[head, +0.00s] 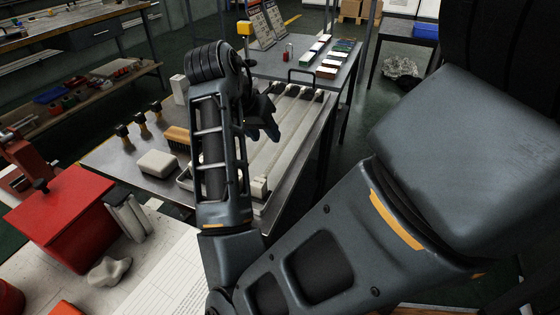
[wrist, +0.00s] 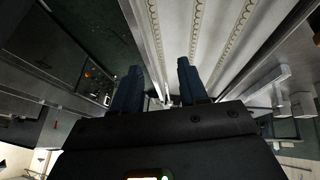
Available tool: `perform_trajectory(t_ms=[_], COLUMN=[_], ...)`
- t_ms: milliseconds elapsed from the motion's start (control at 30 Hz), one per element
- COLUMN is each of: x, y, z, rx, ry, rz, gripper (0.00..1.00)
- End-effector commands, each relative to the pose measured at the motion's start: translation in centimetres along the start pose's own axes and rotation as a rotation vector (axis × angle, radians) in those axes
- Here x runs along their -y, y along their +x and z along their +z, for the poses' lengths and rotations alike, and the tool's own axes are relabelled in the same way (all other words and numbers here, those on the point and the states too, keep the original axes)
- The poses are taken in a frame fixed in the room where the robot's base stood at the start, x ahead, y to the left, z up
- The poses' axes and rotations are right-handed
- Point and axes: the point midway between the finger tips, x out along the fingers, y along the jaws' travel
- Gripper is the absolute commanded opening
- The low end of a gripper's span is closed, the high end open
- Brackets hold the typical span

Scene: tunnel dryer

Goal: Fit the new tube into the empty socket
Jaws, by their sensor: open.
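My gripper (head: 264,128) is open over the left part of a long pale panel (head: 262,207) on the metal table. Lengthwise strips (head: 290,127) run along the panel to dark end pieces (head: 306,93). In the wrist view, my gripper (wrist: 160,82) has its two dark blue fingers apart, with nothing visibly held. A pale surface with beaded lines (wrist: 238,32) lies beyond and right of the fingers. A narrow rail-like edge (wrist: 155,45) runs between them. My arm hides the panel's left part. I cannot tell the new tube or the empty socket apart from the strips.
A pale block (head: 157,163), a brush (head: 178,134) and several dark-topped knobs (head: 140,118) are on the table's left. A red box (head: 62,218) stands at lower left. A back table (head: 345,75) holds small coloured boxes. A yellow-topped post (head: 245,29) rises behind my gripper.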

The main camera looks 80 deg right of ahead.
Motion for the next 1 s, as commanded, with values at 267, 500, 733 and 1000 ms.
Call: perform_trajectory(t_ms=[267,500,733,1000], x=[0.0,0.0,0.1,0.1], y=[1.1,3.4,6.6,7.5], z=[2.1,2.5,3.1,3.1], rx=[0.105,0.103,0.101,0.100], ry=[0.036,0.034,0.034,0.036], rz=[0.022,0.020,0.020,0.018], gripper=[0.43,0.43,0.43,0.43])
